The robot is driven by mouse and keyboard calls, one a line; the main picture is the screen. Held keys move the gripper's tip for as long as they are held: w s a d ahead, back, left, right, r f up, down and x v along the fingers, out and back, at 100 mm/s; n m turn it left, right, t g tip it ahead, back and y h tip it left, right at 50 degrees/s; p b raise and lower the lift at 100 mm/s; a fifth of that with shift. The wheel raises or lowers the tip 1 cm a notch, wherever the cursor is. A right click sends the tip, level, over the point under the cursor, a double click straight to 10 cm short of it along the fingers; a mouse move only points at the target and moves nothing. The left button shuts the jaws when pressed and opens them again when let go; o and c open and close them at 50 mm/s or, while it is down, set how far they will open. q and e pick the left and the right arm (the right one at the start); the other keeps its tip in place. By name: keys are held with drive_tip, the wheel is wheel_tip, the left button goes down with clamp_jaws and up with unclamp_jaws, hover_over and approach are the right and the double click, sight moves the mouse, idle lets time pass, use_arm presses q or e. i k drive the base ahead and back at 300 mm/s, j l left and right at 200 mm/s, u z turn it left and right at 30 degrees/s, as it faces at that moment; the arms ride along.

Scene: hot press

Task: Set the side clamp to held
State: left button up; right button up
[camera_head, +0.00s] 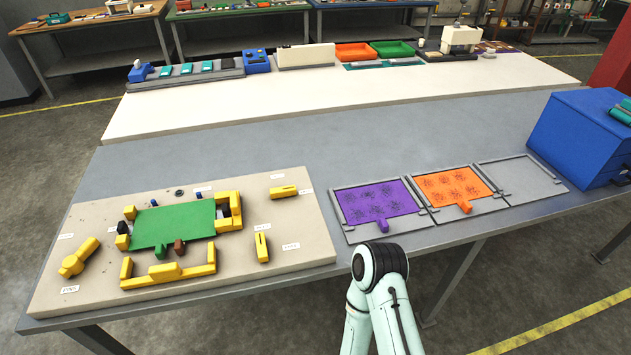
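A beige fixture board (100,222) lies at the left of the table. On it a green plate (172,226) sits among yellow blocks. A yellow part (229,212) stands at the plate's right edge, and a long yellow bracket (168,272) stands in front. Yellow slotted pieces lie at the board's right, one at the back (284,191) and one nearer the front (262,246). A yellow lever-like piece (78,257) is at the left. Small white labels are too small to read, so I cannot tell which piece is the side clamp. Neither gripper shows.
Part of my arm rises at bottom centre, right of the board. Purple (377,202) and orange (452,187) panels and an empty grey frame (521,174) lie to the right. A blue box (578,135) stands at far right. The table behind the board is clear.

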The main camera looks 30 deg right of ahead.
sight(279, 192)
drive_tip(key=z, duration=0.85)
drive_tip(key=i+l+z, duration=0.1)
drive_tip(key=i+l, duration=0.05)
drive_tip(key=l, duration=0.05)
